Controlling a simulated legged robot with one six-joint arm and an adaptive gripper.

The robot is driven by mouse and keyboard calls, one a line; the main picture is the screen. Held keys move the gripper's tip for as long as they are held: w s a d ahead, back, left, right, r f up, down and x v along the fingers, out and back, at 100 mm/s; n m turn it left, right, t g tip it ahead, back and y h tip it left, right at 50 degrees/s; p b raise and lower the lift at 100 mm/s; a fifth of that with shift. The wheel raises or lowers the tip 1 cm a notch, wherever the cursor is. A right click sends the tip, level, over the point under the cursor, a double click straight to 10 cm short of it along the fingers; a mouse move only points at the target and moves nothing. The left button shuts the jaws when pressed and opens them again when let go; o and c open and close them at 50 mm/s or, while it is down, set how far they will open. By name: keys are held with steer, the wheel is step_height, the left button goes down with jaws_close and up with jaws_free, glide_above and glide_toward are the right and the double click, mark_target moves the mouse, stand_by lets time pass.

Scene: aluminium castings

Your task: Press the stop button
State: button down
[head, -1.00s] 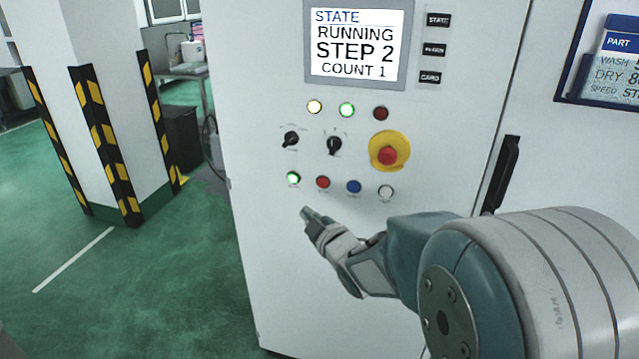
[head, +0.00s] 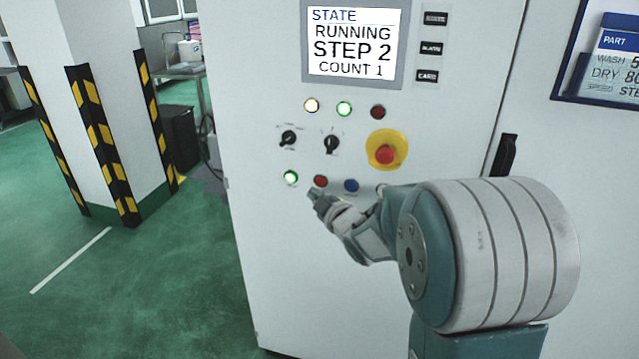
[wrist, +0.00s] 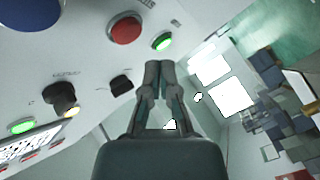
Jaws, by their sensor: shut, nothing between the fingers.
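A small red button (head: 320,181) sits in the lower button row of the cabinet's panel, between a lit green button (head: 290,177) and a blue button (head: 351,186). Its label is too small to read. My gripper (head: 314,193) is shut and empty, its tips just below the red button in the head view. In the wrist view my fingertips (wrist: 159,68) point toward the panel near the red button (wrist: 126,28) and the green one (wrist: 162,41). I cannot tell the remaining gap; no contact is visible. My arm mostly hides the white button.
A large red mushroom button (head: 385,154) on a yellow base sits above right. Two black selector knobs and three lamps are above the row. The screen (head: 353,42) reads RUNNING, STEP 2, COUNT 1. A black door handle (head: 505,158) is at right. Floor at left is open.

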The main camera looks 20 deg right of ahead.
mark_target(315, 183)
steer(key=shift+w+d, duration=0.6)
steer(key=shift+w, duration=0.15)
stand_by(0.9)
steer(key=shift+w+d+r, duration=0.1)
steer(key=shift+w+d, duration=0.15)
steer(key=shift+w, duration=0.05)
steer(key=shift+w+d, duration=0.25)
steer(key=shift+w, duration=0.1)
stand_by(0.8)
stand_by(0.3)
steer(key=shift+s+a, duration=0.5)
steer(key=shift+s, duration=0.2)
steer(key=s+a, duration=0.1)
steer(key=s, duration=0.1)
steer(key=s+a, duration=0.2)
stand_by(0.4)
